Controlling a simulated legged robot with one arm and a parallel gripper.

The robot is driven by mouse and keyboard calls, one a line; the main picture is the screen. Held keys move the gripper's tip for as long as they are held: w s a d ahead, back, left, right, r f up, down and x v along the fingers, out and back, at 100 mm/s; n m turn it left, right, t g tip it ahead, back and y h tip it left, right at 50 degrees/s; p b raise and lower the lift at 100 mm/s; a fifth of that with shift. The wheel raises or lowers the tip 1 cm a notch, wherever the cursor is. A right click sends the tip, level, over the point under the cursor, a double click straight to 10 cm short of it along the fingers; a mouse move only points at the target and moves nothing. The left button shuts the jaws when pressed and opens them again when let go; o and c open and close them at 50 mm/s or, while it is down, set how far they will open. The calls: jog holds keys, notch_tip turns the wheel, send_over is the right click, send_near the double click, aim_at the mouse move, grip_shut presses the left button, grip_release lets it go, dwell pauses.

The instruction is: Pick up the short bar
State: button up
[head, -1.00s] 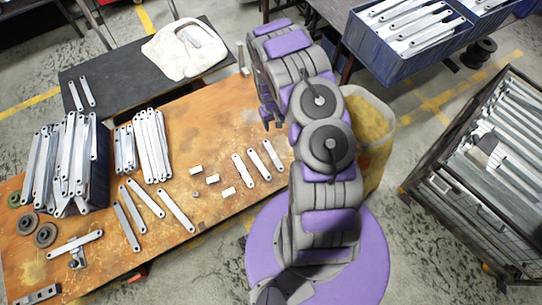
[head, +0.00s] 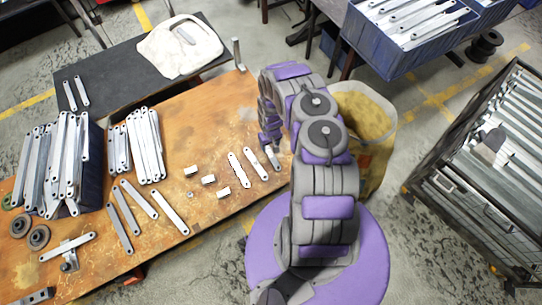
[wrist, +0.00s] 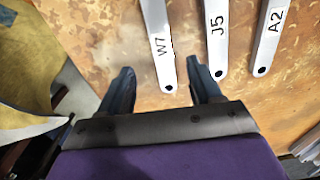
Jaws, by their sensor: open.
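Three short flat galvanized bars lie side by side on the brown tabletop: a left one (head: 237,170), a middle one (head: 255,164) and a right one (head: 274,164). In the wrist view they are marked W7 (wrist: 157,40), J5 (wrist: 216,40) and A2 (wrist: 269,40). My gripper (head: 271,142) is over the right bar and hides part of it. In the wrist view my gripper (wrist: 163,80) is open and empty, with the near end of W7 between its fingertips in the picture. I cannot tell the remaining height.
Small pale blocks (head: 208,179) lie left of the bars. Longer bars (head: 172,212) and a full blue bin (head: 95,170) stand farther left. A yellow sack (head: 372,125) is beside the table's right edge. A metal crate (head: 450,185) stands at right.

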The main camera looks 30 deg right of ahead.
aim_at(270, 153)
jog(key=shift+f, duration=0.8)
jog(key=shift+a+f, duration=0.15)
jog(key=shift+f, duration=0.2)
jog(key=shift+a+f, duration=0.2)
jog(key=shift+a, duration=0.35)
jog(key=shift+a+f+b, duration=0.1)
jog(key=shift+f+b, duration=0.15)
jog(key=shift+b, duration=0.15)
jog(key=f, duration=0.1)
jog(key=d+f+b, duration=0.1)
jog(key=f, duration=0.1)
jog(key=d+f, duration=0.1)
jog(key=shift+s+f+b, duration=0.1)
jog(key=shift+f+b, duration=0.2)
jog(key=shift+f, duration=0.05)
jog(key=shift+a+r, duration=0.1)
jog(key=shift+a, duration=0.5)
jog(key=c, duration=0.3)
jog(key=shift+c, duration=0.8)
jog(key=shift+d, duration=0.4)
jog(key=c, duration=0.6)
grip_shut()
jog(key=shift+a, duration=0.2)
